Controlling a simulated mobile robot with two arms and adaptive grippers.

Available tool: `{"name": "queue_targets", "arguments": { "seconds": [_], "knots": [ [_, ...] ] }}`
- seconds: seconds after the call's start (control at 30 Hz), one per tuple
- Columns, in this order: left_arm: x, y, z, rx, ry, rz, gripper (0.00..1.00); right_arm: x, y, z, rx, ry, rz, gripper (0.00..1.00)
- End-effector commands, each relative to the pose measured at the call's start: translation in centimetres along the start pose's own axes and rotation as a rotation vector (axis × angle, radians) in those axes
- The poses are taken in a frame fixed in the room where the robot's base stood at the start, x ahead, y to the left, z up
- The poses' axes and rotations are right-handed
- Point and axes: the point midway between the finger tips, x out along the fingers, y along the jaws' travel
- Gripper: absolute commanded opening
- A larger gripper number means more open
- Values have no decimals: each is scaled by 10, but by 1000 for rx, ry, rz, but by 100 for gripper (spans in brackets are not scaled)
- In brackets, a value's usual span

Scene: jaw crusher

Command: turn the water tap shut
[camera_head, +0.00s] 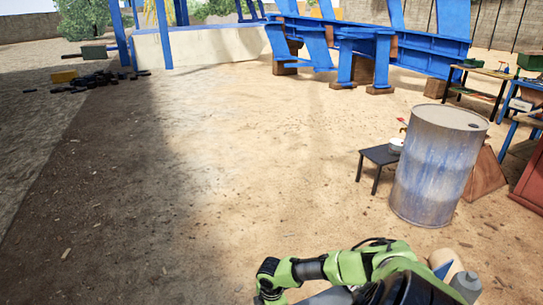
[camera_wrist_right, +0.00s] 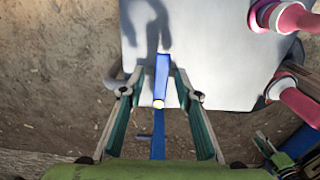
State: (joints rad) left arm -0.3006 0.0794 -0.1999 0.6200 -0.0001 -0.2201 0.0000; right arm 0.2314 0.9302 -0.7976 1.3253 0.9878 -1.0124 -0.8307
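In the right wrist view my right gripper (camera_wrist_right: 158,74) is open, its two fingers spread on either side of a blue bar (camera_wrist_right: 163,75). The bar looks like a tap lever, with a pale round end towards the camera. Gaps show between the bar and both fingers. A thinner blue strip (camera_wrist_right: 158,135) continues below it, between the fingers. Whether this is the water tap's handle I cannot tell for certain. In the head view a green arm of mine crosses the bottom; no gripper shows clearly there. My left gripper is not in view.
Behind the bar is a pale panel (camera_wrist_right: 205,45) with shadows on it. Pink-red pipe parts (camera_wrist_right: 298,100) stand close at right. In the head view a blue-grey drum (camera_head: 437,165) and black table (camera_head: 380,155) stand at right. Open sandy ground (camera_head: 240,150) fills the middle.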

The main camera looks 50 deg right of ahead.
Motion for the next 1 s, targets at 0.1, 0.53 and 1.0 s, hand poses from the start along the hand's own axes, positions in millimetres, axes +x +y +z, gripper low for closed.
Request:
{"name": "queue_targets", "arguments": {
  "seconds": [0.1,0.53,1.0],
  "knots": [
    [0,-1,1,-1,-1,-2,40,0,0,0,1,-1,-1,31],
    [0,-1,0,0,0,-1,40,-65,1,1,-2,-2,2,31],
    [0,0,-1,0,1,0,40,-120,0,0,0,-1,0,31]
  ]
}}
